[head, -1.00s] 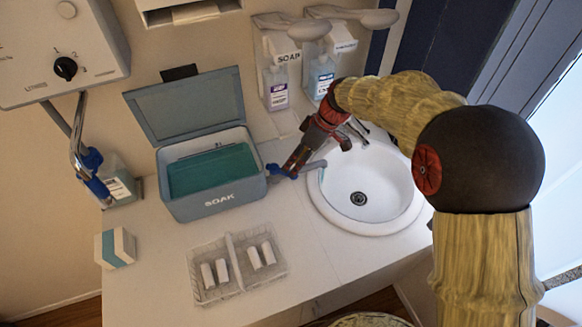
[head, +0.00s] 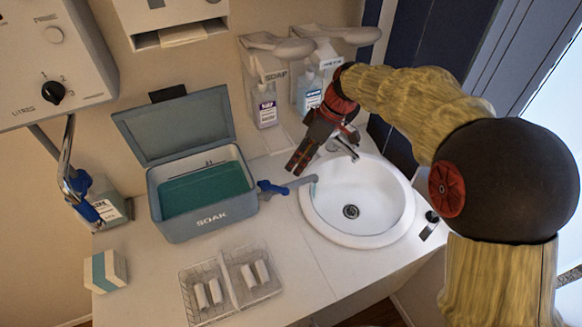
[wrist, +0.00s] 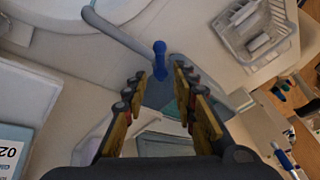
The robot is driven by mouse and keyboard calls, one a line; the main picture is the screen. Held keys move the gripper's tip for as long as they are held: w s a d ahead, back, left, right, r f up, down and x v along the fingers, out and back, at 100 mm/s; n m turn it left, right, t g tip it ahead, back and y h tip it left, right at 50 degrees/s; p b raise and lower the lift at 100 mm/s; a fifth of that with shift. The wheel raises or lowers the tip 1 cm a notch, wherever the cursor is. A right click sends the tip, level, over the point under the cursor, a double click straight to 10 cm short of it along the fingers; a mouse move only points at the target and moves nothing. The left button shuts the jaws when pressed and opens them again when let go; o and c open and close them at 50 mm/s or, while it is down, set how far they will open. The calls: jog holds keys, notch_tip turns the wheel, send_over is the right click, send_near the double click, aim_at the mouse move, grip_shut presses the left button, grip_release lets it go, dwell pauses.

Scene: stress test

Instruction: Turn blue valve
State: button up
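The blue valve (head: 271,187) sits on the grey spout (head: 300,183) that runs from the front right of the SOAK tub (head: 205,228) to over the sink. In the wrist view the blue valve (wrist: 159,60) stands just beyond the fingertips, near the middle of the gap between them. My gripper (head: 294,166) is above and slightly right of the valve, apart from it. In the wrist view its two fingers (wrist: 156,80) are spread with nothing between them, so it is open.
The white sink (head: 355,228) with a tap (head: 342,148) lies right of the valve. A wire basket (head: 230,284) of white rolls stands in front. Soap dispensers (head: 265,100) hang behind. Another blue handle (head: 82,205) is on the left wall pipe. A small box (head: 108,272) stands front left.

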jog(key=s+a+n+h+p, duration=0.1)
jog(key=p, duration=0.2)
jog(key=shift+r+n, duration=0.1)
jog(key=shift+n, duration=0.2)
jog(key=shift+c, duration=1.2)
jog(key=s+a+n+h+p, duration=0.1)
jog(key=n+p, duration=0.1)
jog(key=p, duration=0.1)
jog(key=s+a+n+h+p, duration=0.1)
jog(key=n+p, duration=0.2)
jog(key=s+a+n+h+p, duration=0.1)
jog(key=n+p, duration=0.1)
jog(key=p, duration=0.2)
jog(key=shift+s+r+n+t, duration=0.25)
jog(key=shift+s+n+t, duration=0.05)
jog(key=shift+t, duration=0.1)
grip_shut()
jog(key=s+a+r+n+t+h+p, duration=0.2)
jog(key=s+a+n+p, duration=0.25)
jog(key=n+p, duration=0.45)
send_near(273, 189)
jog(key=s+f, duration=0.4)
jog(key=shift+w+d+f, duration=0.25)
jog(key=shift+w+f, duration=0.5)
jog(key=shift+w+d+f, duration=0.25)
jog(key=shift+w+f, duration=0.5)
